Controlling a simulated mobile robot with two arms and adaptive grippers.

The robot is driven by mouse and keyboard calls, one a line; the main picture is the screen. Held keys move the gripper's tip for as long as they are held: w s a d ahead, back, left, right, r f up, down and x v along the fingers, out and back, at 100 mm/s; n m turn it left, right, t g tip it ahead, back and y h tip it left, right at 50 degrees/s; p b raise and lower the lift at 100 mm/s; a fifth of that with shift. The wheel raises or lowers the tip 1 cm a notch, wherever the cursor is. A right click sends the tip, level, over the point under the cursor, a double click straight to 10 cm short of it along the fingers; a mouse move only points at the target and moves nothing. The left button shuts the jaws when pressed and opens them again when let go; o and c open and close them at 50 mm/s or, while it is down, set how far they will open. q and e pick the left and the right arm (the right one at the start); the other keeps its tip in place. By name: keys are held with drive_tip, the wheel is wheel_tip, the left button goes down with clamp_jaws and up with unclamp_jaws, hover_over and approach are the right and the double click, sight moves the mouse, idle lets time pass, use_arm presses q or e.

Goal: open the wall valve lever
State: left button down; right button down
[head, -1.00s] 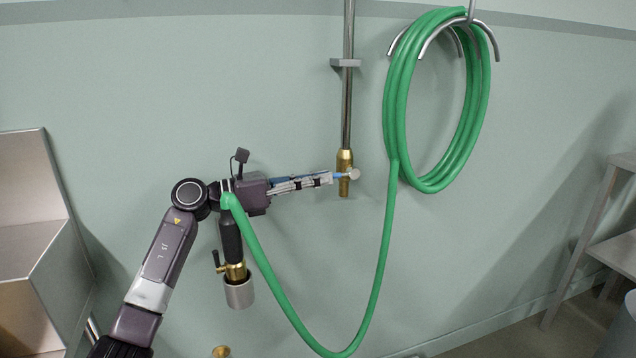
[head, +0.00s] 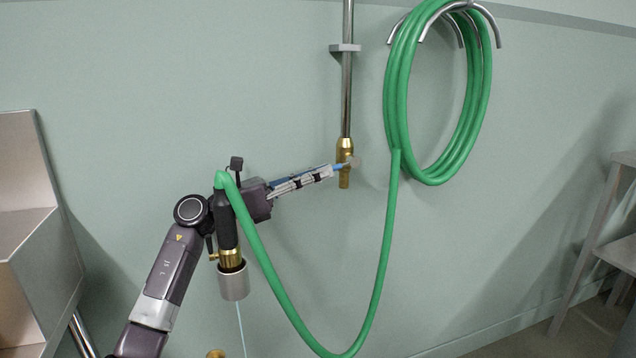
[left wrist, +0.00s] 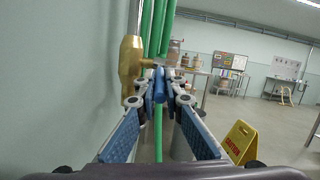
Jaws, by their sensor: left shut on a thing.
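The brass wall valve (head: 344,181) sits at the lower end of a steel pipe (head: 347,95) on the wall. Its small blue lever (head: 341,167) points left, toward my left gripper (head: 332,172), with a pale round piece at its right end. My left gripper is shut on the lever, its fingers slanting up to the right. In the left wrist view the brass valve (left wrist: 131,62) is just left of the closed fingertips (left wrist: 158,85); the fingers mostly hide the lever. My right gripper is not in view.
A green hose (head: 375,290) runs from the wall coil (head: 400,100) down and up to a spray nozzle (head: 233,284) beside my left wrist. A thin stream falls from the nozzle. Steel furniture (head: 45,260) stands left; a yellow floor sign (left wrist: 240,142) shows in the wrist view.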

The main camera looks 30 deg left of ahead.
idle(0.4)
use_arm(q)
drive_tip(key=c, duration=2)
unclamp_jaws()
drive_tip(key=shift+c, duration=0.2)
drive_tip(key=shift+a+f, duration=0.1)
drive_tip(key=v, duration=1.2)
drive_tip(key=shift+c, duration=0.3)
